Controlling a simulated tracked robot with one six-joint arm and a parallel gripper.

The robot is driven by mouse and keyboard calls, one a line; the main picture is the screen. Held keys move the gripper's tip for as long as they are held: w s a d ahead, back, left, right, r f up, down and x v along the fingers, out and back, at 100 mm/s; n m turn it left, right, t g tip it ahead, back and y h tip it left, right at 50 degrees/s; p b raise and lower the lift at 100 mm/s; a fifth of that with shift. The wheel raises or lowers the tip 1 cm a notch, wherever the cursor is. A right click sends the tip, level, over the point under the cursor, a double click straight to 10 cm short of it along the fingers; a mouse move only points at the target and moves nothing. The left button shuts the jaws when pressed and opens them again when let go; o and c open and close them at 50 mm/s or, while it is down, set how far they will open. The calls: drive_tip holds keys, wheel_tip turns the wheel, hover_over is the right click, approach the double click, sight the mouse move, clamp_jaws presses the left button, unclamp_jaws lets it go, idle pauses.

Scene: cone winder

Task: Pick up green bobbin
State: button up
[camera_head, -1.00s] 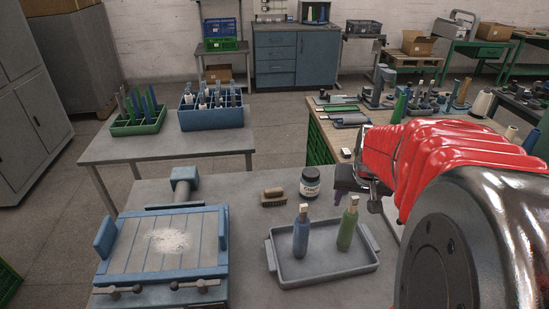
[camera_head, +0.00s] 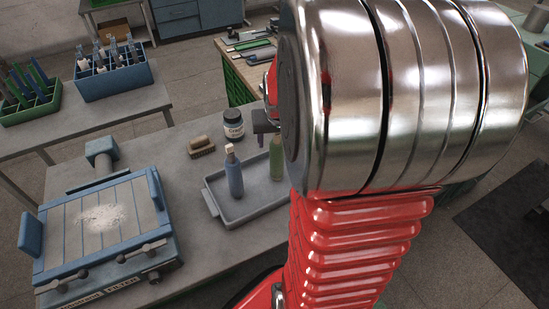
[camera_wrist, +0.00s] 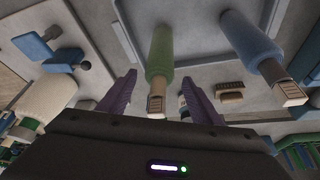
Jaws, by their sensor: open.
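The green bobbin (camera_head: 276,158) stands upright on a grey tray (camera_head: 243,208); my arm hides part of it in the head view. In the wrist view the green bobbin (camera_wrist: 159,55) lies in line with the space between the two fingers of my gripper (camera_wrist: 158,92), its pale tip towards my palm. The fingers are apart and nothing is held. Whether they reach around the bobbin I cannot tell. A blue bobbin (camera_head: 234,174) stands on the same tray to the left; it also shows at the right in the wrist view (camera_wrist: 250,40).
A dark jar (camera_head: 233,124) and a brush (camera_head: 201,146) stand behind the tray. A blue-framed filter box (camera_head: 98,221) fills the bench's left side. Behind are a green crate (camera_head: 30,100) and a blue crate (camera_head: 115,76) of bobbins.

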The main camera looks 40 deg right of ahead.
drive_tip(key=shift+x, duration=1.95)
drive_tip(key=shift+s, duration=0.15)
drive_tip(key=shift+c, duration=0.4)
drive_tip(key=c, duration=0.9)
